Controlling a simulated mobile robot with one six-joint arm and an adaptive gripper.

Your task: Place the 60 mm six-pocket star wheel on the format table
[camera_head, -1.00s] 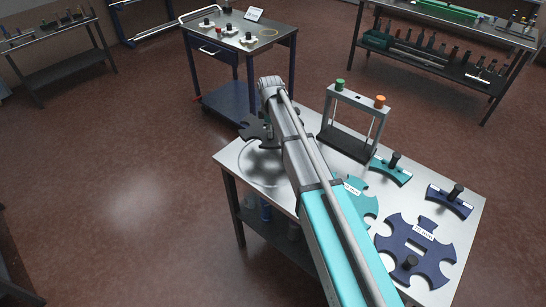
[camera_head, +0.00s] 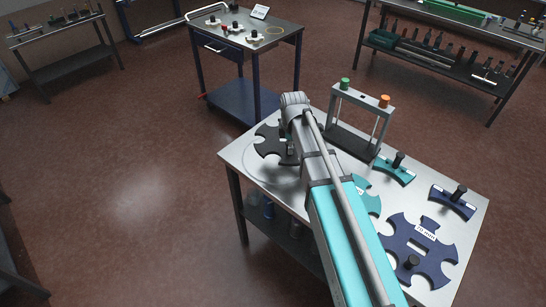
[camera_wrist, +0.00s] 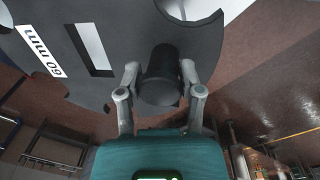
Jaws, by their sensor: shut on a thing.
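The 60 mm star wheel (camera_wrist: 85,50) is a dark grey plate with rounded pockets, a slot and a white label that reads upside down in the wrist view. Its black knob (camera_wrist: 161,78) stands between the fingers of my gripper (camera_wrist: 160,70), which is shut on it. In the head view the star wheel (camera_head: 270,142) is over the far left end of the steel format table (camera_head: 237,155), partly hidden by my arm. It seems to be above the top, but the gap is hard to judge. A faint round mark shows on the table beneath it.
A gantry frame (camera_head: 347,138) with green and orange knobs stands right of my arm. A teal star wheel (camera_head: 368,200), a navy 70 mm star wheel (camera_head: 400,235), and teal (camera_head: 393,172) and navy (camera_head: 450,203) curved guides lie on the table. A trolley (camera_head: 290,35) stands behind.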

